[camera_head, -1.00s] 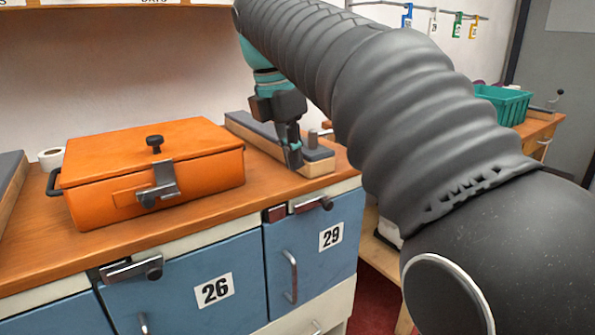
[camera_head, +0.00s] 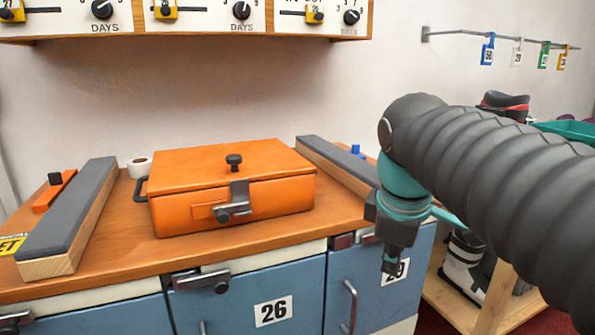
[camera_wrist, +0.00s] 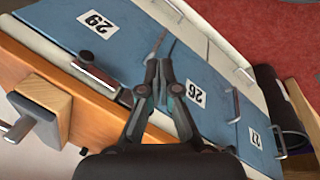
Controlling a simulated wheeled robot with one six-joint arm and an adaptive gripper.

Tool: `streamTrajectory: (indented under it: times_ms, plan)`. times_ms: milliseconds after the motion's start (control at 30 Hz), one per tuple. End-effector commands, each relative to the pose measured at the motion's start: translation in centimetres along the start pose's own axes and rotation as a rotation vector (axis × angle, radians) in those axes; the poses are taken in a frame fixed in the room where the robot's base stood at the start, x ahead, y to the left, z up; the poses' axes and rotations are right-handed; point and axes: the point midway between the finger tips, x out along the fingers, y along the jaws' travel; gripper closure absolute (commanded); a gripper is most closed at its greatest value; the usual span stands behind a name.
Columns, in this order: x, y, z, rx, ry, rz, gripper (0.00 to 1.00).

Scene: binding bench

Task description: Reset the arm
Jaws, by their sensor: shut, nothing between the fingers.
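My gripper (camera_head: 389,266) hangs from the black sleeved arm at the right of the head view, pointing down in front of the blue door marked 29 (camera_head: 397,271). In the wrist view my gripper (camera_wrist: 159,62) has its fingertips together with nothing between them. Below them show the blue doors marked 29 and 26 (camera_wrist: 195,94). The gripper stands clear of the orange box (camera_head: 233,190), which is closed on the wooden bench top (camera_head: 130,262).
Grey-topped wooden blocks lie on the bench left (camera_head: 75,215) and right (camera_head: 335,163) of the box. A dial cabinet (camera_head: 200,15) hangs above. A low wooden shelf (camera_head: 470,310) with boots stands at the right. A tag rail (camera_head: 450,37) is on the wall.

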Motion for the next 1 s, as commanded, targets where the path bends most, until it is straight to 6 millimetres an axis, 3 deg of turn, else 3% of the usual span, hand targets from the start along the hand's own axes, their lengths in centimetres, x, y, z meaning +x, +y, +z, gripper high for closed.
streamTrajectory:
  times_ms: [200, 433, 633, 1000]
  plan:
    - [5.0, -5.7, 3.8, 0.510, 0.109, 0.039, 1.00]
    - [9.5, -10.0, 6.2, 0.915, 0.205, 0.040, 1.00]
    - [10.9, -11.2, 6.8, 1.037, 0.234, 0.036, 1.00]
    - [10.9, -11.2, 6.8, 1.039, 0.233, 0.035, 1.00]
